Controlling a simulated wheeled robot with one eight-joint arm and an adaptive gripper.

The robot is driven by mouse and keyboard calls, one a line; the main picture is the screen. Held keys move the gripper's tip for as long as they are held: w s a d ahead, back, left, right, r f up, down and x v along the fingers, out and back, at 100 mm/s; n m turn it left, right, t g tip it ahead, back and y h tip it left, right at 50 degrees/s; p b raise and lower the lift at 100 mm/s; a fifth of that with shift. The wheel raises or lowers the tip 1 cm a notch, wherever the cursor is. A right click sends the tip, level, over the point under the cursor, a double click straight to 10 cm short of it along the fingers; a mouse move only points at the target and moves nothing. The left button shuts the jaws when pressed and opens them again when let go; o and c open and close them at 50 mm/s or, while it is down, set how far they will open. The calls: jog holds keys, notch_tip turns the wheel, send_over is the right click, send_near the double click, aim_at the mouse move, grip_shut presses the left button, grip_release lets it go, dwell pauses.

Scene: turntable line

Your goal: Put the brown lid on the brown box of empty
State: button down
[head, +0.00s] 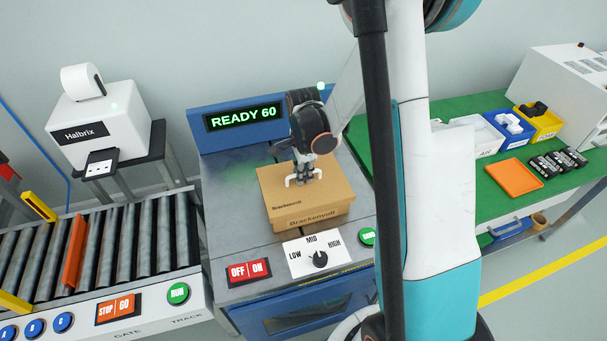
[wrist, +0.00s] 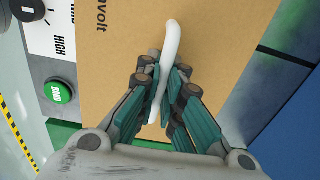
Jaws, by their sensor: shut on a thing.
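The brown lid (head: 283,212) is over the brown box (head: 312,220) on the grey machine top, under the green READY 60 display. The lid lines up closely with the box; I cannot tell whether it rests fully on it or sits slightly above. My gripper (head: 304,174) is over the lid's middle, pointing down. In the wrist view my gripper (wrist: 165,90) is shut on the lid's white handle (wrist: 171,45), with the lid's brown top (wrist: 115,70) beneath. The inside of the box is hidden.
The machine front carries an OFF/ON switch (head: 248,271), a LOW-MID-HIGH dial (head: 319,259) and a green button (head: 367,236). A roller conveyor (head: 120,240) stands left, beside a white Halbrix printer (head: 98,125). A green bench (head: 485,190) with bins and an orange tray (head: 514,173) is right.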

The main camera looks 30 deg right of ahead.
jog(key=c, duration=1.7)
grip_release()
jog(key=shift+o, duration=0.2)
notch_tip(320, 180, up, 12)
jog(key=s+a+r+n+t, duration=0.4)
jog(key=s+a+r+n, duration=0.4)
jog(key=a+r+n, duration=0.15)
jog(key=s+a+r+n+t, duration=0.1)
jog(key=s+r+n+t, duration=0.1)
jog(key=s+n, duration=0.7)
jog(key=shift+s+a+n+t, duration=0.2)
jog(key=shift+n+t, duration=0.4)
jog(key=shift+n, duration=0.25)
